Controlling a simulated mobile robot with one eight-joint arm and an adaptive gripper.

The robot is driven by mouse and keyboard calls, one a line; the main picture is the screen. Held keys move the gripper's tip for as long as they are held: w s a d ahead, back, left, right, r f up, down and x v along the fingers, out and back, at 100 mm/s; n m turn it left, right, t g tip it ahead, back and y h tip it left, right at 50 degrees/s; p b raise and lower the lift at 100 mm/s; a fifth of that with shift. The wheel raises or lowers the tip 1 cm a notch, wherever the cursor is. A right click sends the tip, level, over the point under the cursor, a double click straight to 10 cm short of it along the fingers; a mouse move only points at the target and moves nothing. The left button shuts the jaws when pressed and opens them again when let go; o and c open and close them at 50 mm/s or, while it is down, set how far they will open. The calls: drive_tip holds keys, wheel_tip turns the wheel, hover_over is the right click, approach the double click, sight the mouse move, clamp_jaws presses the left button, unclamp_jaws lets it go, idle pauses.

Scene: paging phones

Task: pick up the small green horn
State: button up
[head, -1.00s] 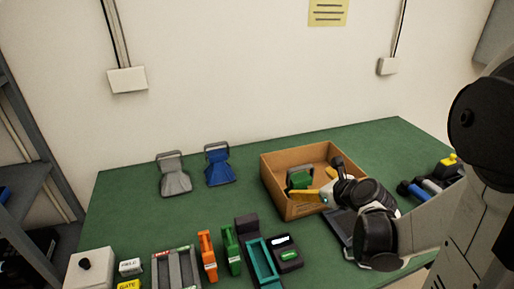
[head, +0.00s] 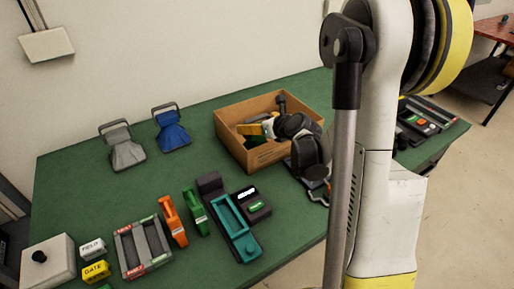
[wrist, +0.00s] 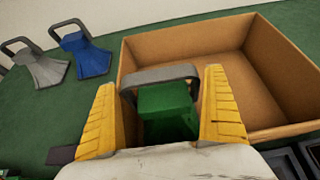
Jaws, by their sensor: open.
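The small green horn (wrist: 166,108) has a green body and a grey handle arched over it. In the wrist view it stands inside the near left part of an open cardboard box (wrist: 285,70). My gripper (wrist: 160,82) is open, with one yellow finger on each side of the horn. I cannot tell whether either finger touches it. The horn's lower part is hidden by the gripper's pale body. In the head view, my arm and gripper reach into the box (head: 234,150) from the right, and the horn is mostly hidden.
A grey horn (head: 125,150) and a blue horn (head: 173,134) stand left of the box on the green table (head: 75,190). Orange (head: 173,222) and green handsets (head: 196,212), a teal device (head: 238,232) and a grey tray (head: 142,250) line the front. The box's right side is empty.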

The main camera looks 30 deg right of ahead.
drive_tip(key=shift+w+f, duration=0.15)
drive_tip(key=shift+w, duration=0.1)
drive_tip(key=shift+s, duration=0.1)
drive_tip(key=shift+c, duration=0.7)
drive_tip(key=c, duration=1)
drive_tip(key=shift+c, duration=0.2)
